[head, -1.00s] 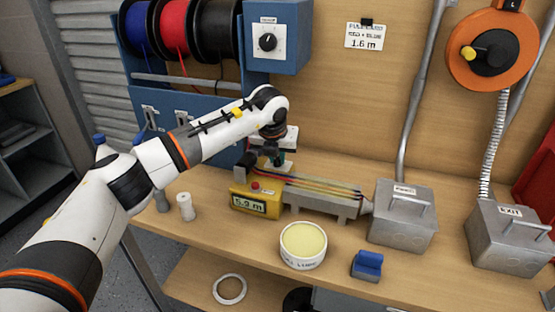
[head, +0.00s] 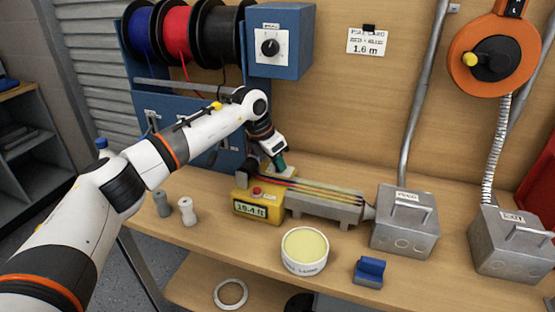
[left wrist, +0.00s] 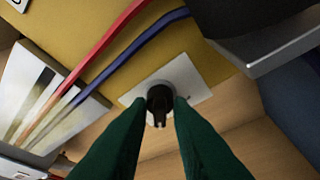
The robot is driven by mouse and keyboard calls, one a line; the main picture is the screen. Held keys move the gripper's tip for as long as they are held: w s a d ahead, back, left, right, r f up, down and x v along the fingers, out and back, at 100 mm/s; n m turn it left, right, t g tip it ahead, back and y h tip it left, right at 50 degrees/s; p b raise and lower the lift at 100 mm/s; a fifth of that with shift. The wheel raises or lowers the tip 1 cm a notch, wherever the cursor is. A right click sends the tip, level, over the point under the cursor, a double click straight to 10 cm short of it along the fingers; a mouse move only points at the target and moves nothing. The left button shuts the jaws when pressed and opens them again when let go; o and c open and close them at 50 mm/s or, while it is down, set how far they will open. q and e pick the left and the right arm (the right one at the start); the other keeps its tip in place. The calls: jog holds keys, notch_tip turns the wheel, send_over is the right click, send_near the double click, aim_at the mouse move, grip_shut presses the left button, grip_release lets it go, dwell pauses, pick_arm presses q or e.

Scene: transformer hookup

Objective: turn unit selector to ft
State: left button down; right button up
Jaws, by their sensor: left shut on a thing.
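The yellow measuring unit (head: 243,193) stands on the bench with its display (head: 250,210) lit. The display appears to read 19.4 ft. The unit selector (left wrist: 159,100) is a small dark knob on a white plate in the left wrist view. My left gripper (left wrist: 160,105) is shut on this knob, with a green finger on each side of it. In the head view my left gripper (head: 279,164) is at the back of the yellow unit, and the knob is hidden there. My right gripper is not in view.
Red and blue wires (left wrist: 105,45) run past the selector. A grey trough (head: 322,210) lies to the right of the unit. A white tub (head: 304,262), a blue block (head: 369,271) and two grey metal boxes, one at the right (head: 511,250), stand on the bench.

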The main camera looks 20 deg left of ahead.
pick_arm(q)
jog(key=shift+m, duration=0.3)
jog(key=c, duration=1.3)
grip_release()
jog(key=shift+r, duration=0.1)
jog(key=v, duration=1.2)
jog(key=shift+w+b, duration=0.15)
jog(key=shift+b, duration=0.25)
